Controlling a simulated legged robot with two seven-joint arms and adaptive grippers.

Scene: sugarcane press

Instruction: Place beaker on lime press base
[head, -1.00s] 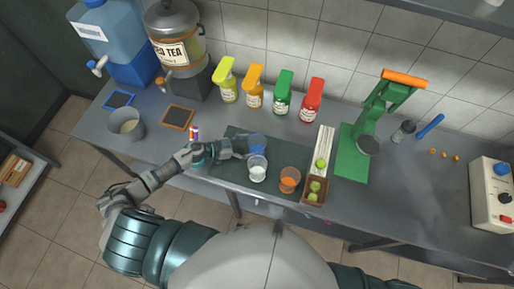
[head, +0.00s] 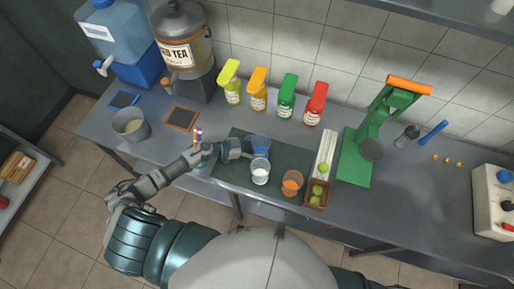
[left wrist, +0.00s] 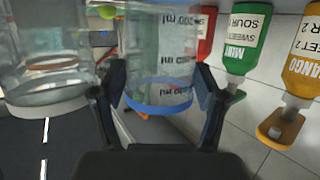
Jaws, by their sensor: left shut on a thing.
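A clear beaker with a blue rim band and printed markings (head: 260,142) is at the back of the dark mat, just behind the glass of white stuff. My left gripper (head: 246,155) is shut on it from the left. In the left wrist view the beaker (left wrist: 160,60) fills the space between the two fingers. I cannot tell whether it touches the mat. The green lime press (head: 374,125) stands to the right, and its flat green base (head: 356,168) has bare room at the front. My right gripper is out of view.
The white-filled glass (head: 260,173) and an orange-filled glass (head: 291,184) stand on the mat (head: 230,176). A wooden box of limes (head: 318,194) and a pale slatted strip (head: 325,148) lie between mat and press. Several coloured bottles (head: 286,97) line the back.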

